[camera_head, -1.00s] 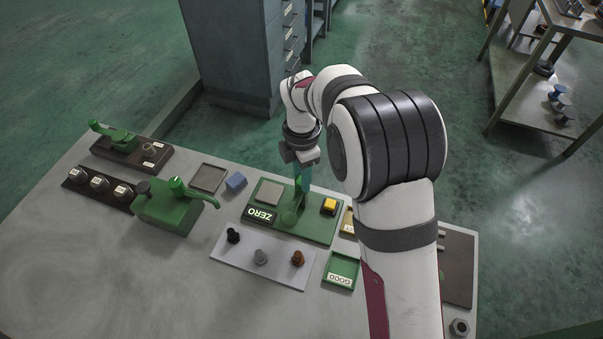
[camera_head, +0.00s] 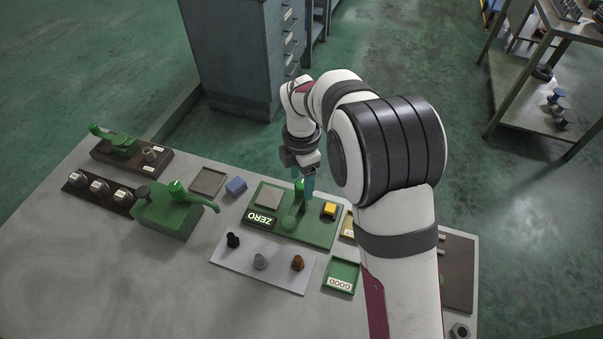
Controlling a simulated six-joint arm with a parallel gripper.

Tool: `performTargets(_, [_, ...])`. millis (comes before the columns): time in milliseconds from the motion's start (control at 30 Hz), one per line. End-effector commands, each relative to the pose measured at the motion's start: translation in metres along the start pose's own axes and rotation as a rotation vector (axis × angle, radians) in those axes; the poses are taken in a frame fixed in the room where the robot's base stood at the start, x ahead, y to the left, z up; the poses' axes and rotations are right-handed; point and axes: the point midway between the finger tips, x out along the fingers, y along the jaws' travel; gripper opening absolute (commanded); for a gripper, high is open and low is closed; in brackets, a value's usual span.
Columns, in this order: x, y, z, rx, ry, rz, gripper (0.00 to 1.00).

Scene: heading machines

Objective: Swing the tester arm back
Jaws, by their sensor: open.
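The green tester plate (camera_head: 322,238), marked ZERO, lies on the bench. It carries a grey square pad (camera_head: 268,199), a yellow button (camera_head: 329,209) and an upright green arm (camera_head: 293,217) on a round foot. I take this upright piece to be the tester arm. My gripper (camera_head: 304,187) points down with its teal fingers open at the upper part of the green arm. The fingers partly hide it, and I cannot tell whether they touch it.
A green lever device (camera_head: 166,218) stands left. A white strip (camera_head: 262,276) with three small parts lies in front, beside the green GOOD tray (camera_head: 341,276). An empty tray (camera_head: 208,180) and blue block (camera_head: 236,187) lie behind left. The bench's (camera_head: 110,270) front left is clear.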

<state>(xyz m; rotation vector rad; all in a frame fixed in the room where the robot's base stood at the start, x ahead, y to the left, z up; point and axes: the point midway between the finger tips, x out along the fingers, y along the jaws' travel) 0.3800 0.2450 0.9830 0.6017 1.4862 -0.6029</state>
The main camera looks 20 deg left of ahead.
Motion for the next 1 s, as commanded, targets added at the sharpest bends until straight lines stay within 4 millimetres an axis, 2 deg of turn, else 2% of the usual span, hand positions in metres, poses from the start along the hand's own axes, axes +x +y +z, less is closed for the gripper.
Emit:
performTargets(67, [-0.007, 0.001, 0.000, 0.000, -0.001, 0.003, 0.69])
performTargets(167, [-0.028, 0.001, 0.000, 0.000, -0.002, 0.005, 0.69])
performTargets(400, [-0.105, 0.001, 0.000, 0.000, -0.002, 0.006, 0.69])
performTargets(500, [-0.131, 0.001, 0.000, 0.000, -0.001, 0.005, 0.69])
performTargets(600, [-0.147, 0.001, 0.000, -0.001, -0.002, 0.003, 0.69])
performTargets(733, [-0.157, 0.000, 0.000, 0.000, -0.001, 0.001, 0.69])
performTargets(1000, [-0.157, 0.000, 0.000, -0.001, -0.001, 0.001, 0.69])
